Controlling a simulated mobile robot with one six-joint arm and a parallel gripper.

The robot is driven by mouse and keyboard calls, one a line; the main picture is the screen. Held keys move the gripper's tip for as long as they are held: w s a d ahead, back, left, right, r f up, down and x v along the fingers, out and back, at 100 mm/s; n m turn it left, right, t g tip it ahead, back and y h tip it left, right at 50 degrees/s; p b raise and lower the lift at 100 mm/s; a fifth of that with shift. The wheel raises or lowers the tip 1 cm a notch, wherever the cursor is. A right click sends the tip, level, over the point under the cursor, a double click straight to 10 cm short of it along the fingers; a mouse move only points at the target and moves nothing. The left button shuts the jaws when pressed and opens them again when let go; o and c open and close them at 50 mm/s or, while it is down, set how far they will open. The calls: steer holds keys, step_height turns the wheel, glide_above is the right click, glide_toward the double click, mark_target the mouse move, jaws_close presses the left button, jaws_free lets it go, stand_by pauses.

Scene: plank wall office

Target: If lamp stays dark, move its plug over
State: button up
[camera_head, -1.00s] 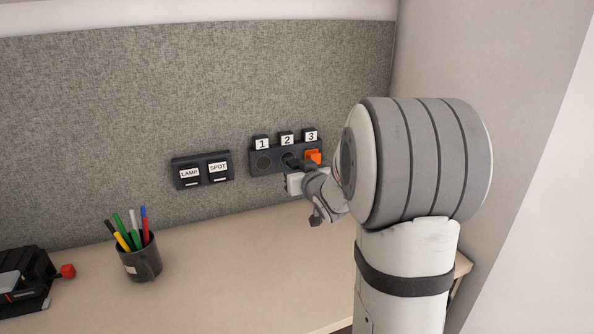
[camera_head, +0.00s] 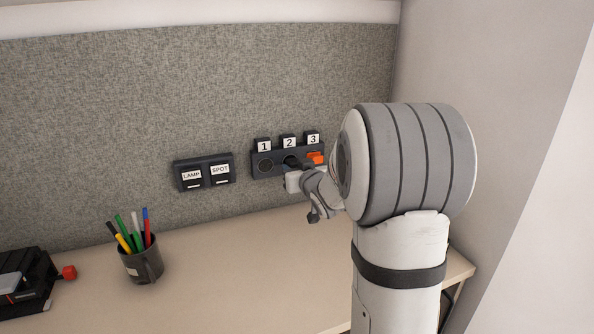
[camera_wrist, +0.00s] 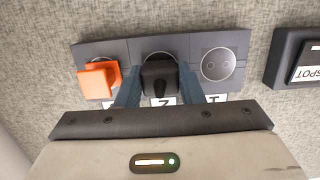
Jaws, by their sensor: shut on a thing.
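A dark socket strip (camera_head: 258,171) on the grey wall panel has sockets tagged 1, 2 and 3. Socket 1 (camera_head: 265,166) is empty; it also shows at the right in the upside-down wrist view (camera_wrist: 218,64). A black plug (camera_wrist: 158,76) is at socket 2, between my gripper's (camera_wrist: 160,90) two blue-grey fingers, which are shut on it. I cannot tell how deep it sits. An orange plug (camera_head: 315,158) is at socket 3, also seen in the wrist view (camera_wrist: 98,78). A switch plate (camera_head: 204,186) has switches labelled LAMP (camera_head: 191,177) and SPOT (camera_head: 220,171). No lamp is in view.
A dark pen cup (camera_head: 142,265) with several coloured pens stands on the pale desk (camera_head: 230,270). The desk below the sockets is clear. A side wall (camera_head: 480,80) stands close on the right.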

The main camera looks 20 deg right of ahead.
steer(key=shift+w, duration=0.3)
steer(key=o, duration=1)
steer(key=shift+o, duration=0.2)
steer(key=s+r, duration=0.1)
steer(key=s, duration=0.6)
steer(key=shift+s+p, duration=0.3)
steer(key=shift+p, duration=0.15)
steer(key=shift+r, duration=0.1)
steer(key=shift+r, duration=0.1)
